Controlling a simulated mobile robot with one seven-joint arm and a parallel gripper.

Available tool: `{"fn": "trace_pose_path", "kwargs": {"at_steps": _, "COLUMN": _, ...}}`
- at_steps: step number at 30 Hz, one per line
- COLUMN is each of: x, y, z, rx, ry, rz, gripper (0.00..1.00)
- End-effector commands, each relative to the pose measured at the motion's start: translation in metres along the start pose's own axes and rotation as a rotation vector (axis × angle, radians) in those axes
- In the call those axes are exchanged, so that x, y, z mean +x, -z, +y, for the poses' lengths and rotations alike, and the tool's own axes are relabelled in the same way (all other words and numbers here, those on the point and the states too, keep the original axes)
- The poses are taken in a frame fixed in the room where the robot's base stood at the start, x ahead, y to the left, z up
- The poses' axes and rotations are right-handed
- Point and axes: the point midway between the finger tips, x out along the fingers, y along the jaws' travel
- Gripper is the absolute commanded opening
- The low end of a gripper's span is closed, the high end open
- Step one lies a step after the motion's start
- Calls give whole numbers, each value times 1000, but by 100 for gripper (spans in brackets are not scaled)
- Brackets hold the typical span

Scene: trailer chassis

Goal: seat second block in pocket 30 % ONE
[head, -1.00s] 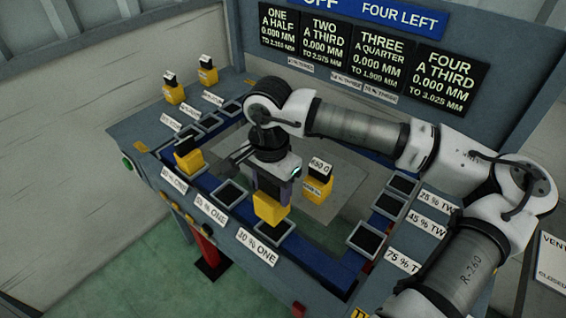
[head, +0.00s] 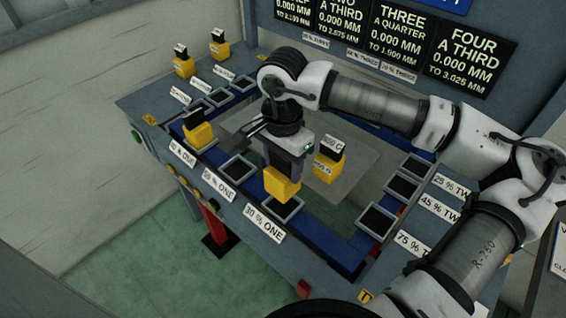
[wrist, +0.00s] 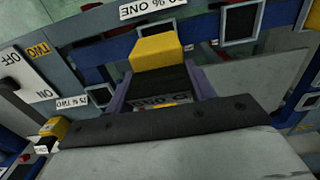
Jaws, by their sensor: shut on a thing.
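My gripper (head: 283,164) is shut on a yellow block (head: 281,185), which it holds upright. The block also shows in the wrist view (wrist: 157,52) between the two fingers. It stands over the back left part of the pocket (head: 291,213) by the label "30 % ONE" (head: 264,222) and partly hides it. Its lower end is in front of the frame in the head view; I cannot tell its exact height. Another yellow block with a dark top (head: 199,136) stands at the leftmost "ONE" pocket.
The pocket by the middle "ONE" label (head: 238,166) is empty. A yellow block with a dark, labelled top (head: 326,169) stands on the grey plate just right of my gripper. Two more blocks (head: 184,67) (head: 220,49) stand at the back left. Empty pockets (head: 377,222) line the right side.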

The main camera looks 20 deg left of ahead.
Motion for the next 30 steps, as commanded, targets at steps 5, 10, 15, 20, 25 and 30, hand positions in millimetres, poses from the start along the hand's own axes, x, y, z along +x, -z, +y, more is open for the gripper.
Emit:
{"fn": "trace_pose_path", "kwargs": {"at_steps": 5, "x": 21, "y": 0, "z": 0, "rx": 1, "ry": 1, "rz": 1, "gripper": 13}}
{"fn": "trace_pose_path", "kwargs": {"at_steps": 10, "x": 35, "y": 0, "z": 0, "rx": 1, "ry": 1, "rz": 1, "gripper": 13}}
{"fn": "trace_pose_path", "kwargs": {"at_steps": 15, "x": 43, "y": 0, "z": 0, "rx": 1, "ry": 1, "rz": 1, "gripper": 13}}
{"fn": "trace_pose_path", "kwargs": {"at_steps": 20, "x": 44, "y": 0, "z": 0, "rx": 1, "ry": 1, "rz": 1, "gripper": 13}}
{"fn": "trace_pose_path", "kwargs": {"at_steps": 25, "x": 43, "y": 0, "z": 0, "rx": 0, "ry": 1, "rz": 1, "gripper": 13}}
{"fn": "trace_pose_path", "kwargs": {"at_steps": 30, "x": 43, "y": 0, "z": 0, "rx": 0, "ry": 1, "rz": 1, "gripper": 13}}
